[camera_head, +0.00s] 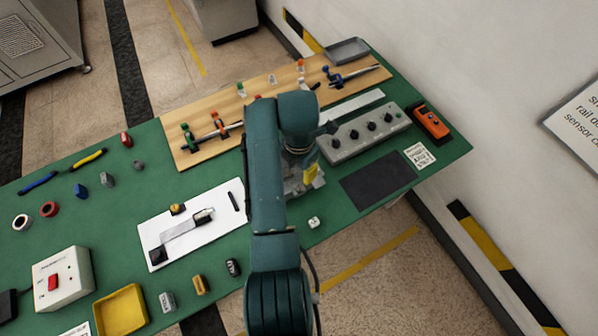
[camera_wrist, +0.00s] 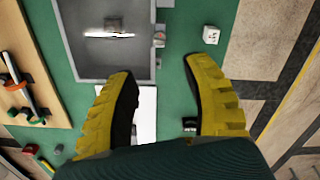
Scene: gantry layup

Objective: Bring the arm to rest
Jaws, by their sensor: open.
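My gripper (camera_head: 309,176) hangs below my teal arm over the middle of the green table (camera_head: 225,275). In the wrist view the two yellow fingers of my gripper (camera_wrist: 165,88) stand wide apart with nothing between them. A grey open tray (camera_wrist: 83,72) lies ahead of the fingers in the wrist view, with a small object in it. In the head view my arm hides most of that tray. A white cube (camera_wrist: 211,35) sits on the table beside it, also seen in the head view (camera_head: 313,222). The gripper's height above the table is hard to tell.
A wooden board (camera_head: 188,151) with rods in clamps lies behind my arm. A grey box with black knobs (camera_head: 366,133) and a dark mat (camera_head: 377,180) are to the right. A white sheet (camera_head: 222,198) with parts and a switch box (camera_head: 62,280) are to the left.

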